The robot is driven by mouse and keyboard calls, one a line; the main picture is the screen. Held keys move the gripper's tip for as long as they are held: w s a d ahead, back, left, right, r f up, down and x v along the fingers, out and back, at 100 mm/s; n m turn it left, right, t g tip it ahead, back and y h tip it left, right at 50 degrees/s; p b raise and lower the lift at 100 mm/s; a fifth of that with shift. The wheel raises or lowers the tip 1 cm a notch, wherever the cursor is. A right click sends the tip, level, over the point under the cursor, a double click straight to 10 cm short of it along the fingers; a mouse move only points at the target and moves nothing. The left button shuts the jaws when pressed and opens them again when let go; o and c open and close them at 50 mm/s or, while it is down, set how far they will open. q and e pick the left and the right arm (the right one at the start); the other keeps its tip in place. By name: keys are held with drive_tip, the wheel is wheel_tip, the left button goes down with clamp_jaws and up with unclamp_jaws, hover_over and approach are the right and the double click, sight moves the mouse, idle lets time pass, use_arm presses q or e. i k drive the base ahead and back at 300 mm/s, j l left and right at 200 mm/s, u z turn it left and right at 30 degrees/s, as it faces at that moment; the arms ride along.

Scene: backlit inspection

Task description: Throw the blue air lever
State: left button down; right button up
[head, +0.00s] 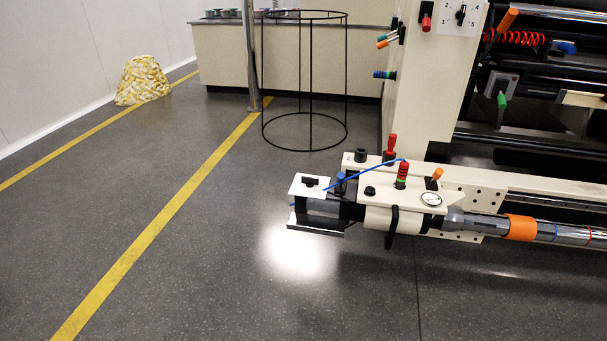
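A small lever with a blue knob (341,177) stands near the left end of the cream machine arm (458,180), close to a thin blue line (376,170) that slants up to the right. It looks roughly upright; its exact position is too small to tell. A second blue-ended part (567,48) sits beside a red coiled hose at the upper right. I cannot tell from the picture alone which is the air lever. Neither of my grippers is in view.
A round gauge (431,199), a red-topped lever (392,142) and an orange knob (437,174) crowd the machine arm. A black wire hoop frame (347,85) stands behind. A yellow-and-white sack (142,80) is at the far left. The floor at front left is clear.

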sight(340, 176)
drive_tip(key=i+l+u, duration=0.15)
drive_tip(key=l+u, duration=0.15)
drive_tip(key=i+l+u, duration=0.15)
drive_tip(key=l+u, duration=0.15)
drive_tip(key=l, duration=0.15)
drive_tip(key=i+l+u, duration=0.1)
drive_tip(key=l+u, duration=0.2)
drive_tip(key=i+l, duration=0.1)
drive_tip(key=l, duration=0.5)
drive_tip(key=i+l+u, duration=0.1)
drive_tip(key=l, duration=1.1)
drive_tip(key=i+u, duration=0.05)
